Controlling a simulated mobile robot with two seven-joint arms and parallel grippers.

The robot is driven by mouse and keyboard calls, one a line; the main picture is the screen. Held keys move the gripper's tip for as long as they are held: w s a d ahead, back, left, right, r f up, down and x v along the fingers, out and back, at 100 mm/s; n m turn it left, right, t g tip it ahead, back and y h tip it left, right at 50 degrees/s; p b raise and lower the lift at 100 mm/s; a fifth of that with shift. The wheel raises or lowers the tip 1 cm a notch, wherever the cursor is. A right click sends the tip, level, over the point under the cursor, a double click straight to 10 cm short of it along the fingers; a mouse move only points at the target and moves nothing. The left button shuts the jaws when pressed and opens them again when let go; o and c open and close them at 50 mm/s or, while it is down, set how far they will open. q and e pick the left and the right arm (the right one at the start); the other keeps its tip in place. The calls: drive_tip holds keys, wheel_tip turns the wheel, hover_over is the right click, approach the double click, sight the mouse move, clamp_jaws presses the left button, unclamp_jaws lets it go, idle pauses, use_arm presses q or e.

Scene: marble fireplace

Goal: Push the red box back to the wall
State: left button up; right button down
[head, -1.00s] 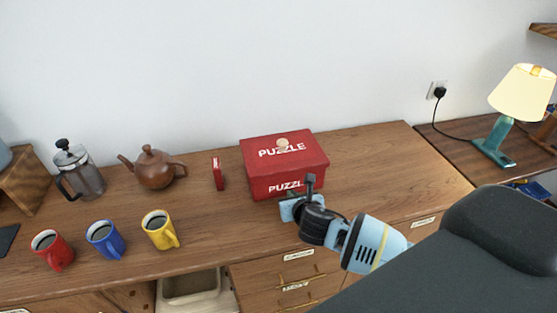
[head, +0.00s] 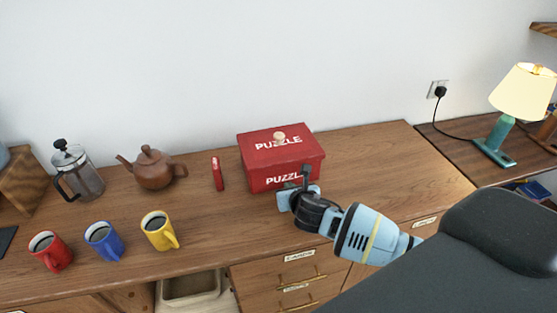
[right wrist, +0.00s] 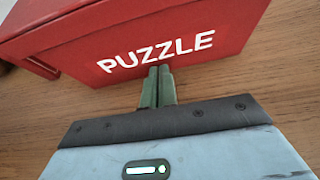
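The red box (head: 283,161), lettered PUZZLE with a pale round knob on its lid, stands on the wooden counter near the white wall, with some counter showing behind it. In the right wrist view the box front (right wrist: 165,48) fills the top. My right gripper (head: 306,172) is at the box's front face, near its right half. Its two green fingers (right wrist: 158,78) are together with nothing between them, tips at or very close to the lower edge of the front face. My left gripper is not in view.
A small red item (head: 217,174) stands left of the box. Further left are a brown teapot (head: 153,168), a French press (head: 78,172) and red, blue and yellow mugs (head: 160,231). The counter right of the box is clear up to a lamp (head: 510,110) on a lower surface.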

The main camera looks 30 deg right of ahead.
sight(287, 178)
drive_tip(key=shift+w+d, duration=0.2)
drive_tip(key=shift+w, duration=0.85)
drive_tip(key=shift+w+d+b, duration=0.25)
drive_tip(key=shift+w+b, duration=0.1)
drive_tip(key=shift+w, duration=0.75)
drive_tip(key=shift+w+d, duration=0.2)
drive_tip(key=shift+w, duration=0.5)
drive_tip(key=shift+s+a+r, duration=0.1)
drive_tip(key=shift+s+r, duration=0.05)
drive_tip(key=shift+s, duration=0.35)
drive_tip(key=shift+s+a+p, duration=0.2)
drive_tip(key=shift+s+p, duration=0.35)
drive_tip(key=shift+s, duration=0.25)
drive_tip(key=shift+s+a+p, duration=0.2)
drive_tip(key=shift+s+p, duration=0.3)
drive_tip(key=shift+s, duration=0.55)
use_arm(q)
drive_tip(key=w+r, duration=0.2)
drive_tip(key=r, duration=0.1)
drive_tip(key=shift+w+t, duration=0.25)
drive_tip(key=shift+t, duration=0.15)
use_arm(e)
drive_tip(key=shift+s, duration=0.1)
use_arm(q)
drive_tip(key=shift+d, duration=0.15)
